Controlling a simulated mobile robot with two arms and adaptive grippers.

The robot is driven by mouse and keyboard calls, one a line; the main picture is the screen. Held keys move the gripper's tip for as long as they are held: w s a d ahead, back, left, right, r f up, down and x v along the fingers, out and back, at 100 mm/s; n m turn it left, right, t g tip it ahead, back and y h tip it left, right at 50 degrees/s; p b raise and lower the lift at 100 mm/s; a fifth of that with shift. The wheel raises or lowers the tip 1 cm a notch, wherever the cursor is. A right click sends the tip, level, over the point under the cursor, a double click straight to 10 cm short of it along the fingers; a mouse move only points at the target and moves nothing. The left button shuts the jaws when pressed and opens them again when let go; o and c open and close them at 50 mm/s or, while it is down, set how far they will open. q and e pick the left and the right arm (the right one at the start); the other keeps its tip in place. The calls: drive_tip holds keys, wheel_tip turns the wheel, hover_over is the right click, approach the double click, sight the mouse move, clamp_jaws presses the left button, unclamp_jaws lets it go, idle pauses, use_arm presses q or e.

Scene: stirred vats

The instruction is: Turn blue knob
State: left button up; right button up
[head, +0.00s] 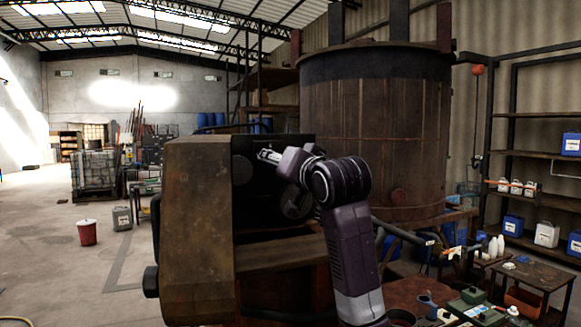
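A rusty brown machine housing (197,225) stands in front of me, with a dark panel (275,222) on its right part. No blue knob can be made out on it. The panel has a dark round part (243,168) at its upper left and another dark round part (296,207) lower right, partly behind my arm. My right gripper (266,155) is in front of the upper panel, pointing left, close to the upper-left round part. I cannot tell whether it touches anything or how far its fingers are apart. My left gripper is not in view.
A large rusty vat (375,135) stands behind the housing. A dark knob-like part (150,282) sticks out of the housing's left side. A cluttered low table (540,275) and shelves are at the right. A red bucket (87,232) stands on open floor at the left.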

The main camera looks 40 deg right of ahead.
drive_tip(key=v, duration=1)
drive_tip(key=shift+s, duration=0.15)
